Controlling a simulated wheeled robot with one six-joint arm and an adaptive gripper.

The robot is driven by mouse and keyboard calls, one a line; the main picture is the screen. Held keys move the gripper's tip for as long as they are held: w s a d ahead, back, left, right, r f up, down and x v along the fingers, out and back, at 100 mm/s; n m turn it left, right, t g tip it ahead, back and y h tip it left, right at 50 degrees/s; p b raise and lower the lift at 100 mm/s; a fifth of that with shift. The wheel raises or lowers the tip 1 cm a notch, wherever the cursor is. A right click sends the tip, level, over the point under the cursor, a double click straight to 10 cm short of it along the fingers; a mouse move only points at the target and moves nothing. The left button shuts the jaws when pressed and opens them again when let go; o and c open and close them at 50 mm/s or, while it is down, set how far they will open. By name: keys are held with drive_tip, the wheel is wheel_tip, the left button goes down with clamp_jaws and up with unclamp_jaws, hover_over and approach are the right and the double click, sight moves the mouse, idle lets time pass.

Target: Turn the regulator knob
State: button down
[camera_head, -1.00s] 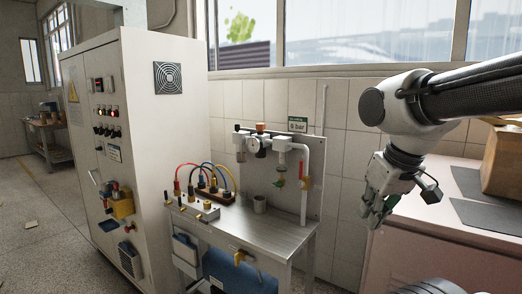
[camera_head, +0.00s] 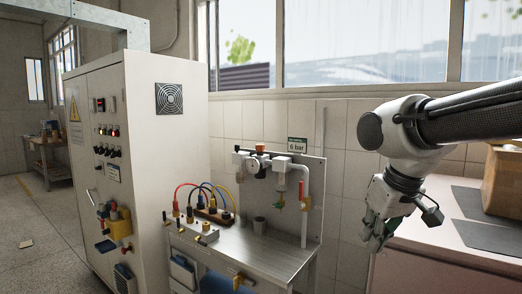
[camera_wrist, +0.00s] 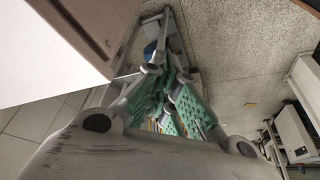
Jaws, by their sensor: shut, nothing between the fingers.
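The regulator knob (camera_head: 260,148) is a small orange-brown cap on top of the regulator with its round gauge (camera_head: 254,165). It is mounted on the upright grey panel (camera_head: 273,208) behind the metal bench (camera_head: 262,262). My gripper (camera_head: 373,242) hangs in the air to the right of the panel, well apart from the knob, pointing down. In the wrist view its green-padded fingers (camera_wrist: 172,118) are shut with nothing held. The wrist view shows the floor beyond them and does not show the knob.
A "6 bar" sign (camera_head: 297,145) is on the wall above the panel. A tall cabinet (camera_head: 167,130) is left of the bench. A counter (camera_head: 430,240) with a cardboard box (camera_head: 502,182) lies at right.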

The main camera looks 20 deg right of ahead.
sight(258, 145)
idle(0.4)
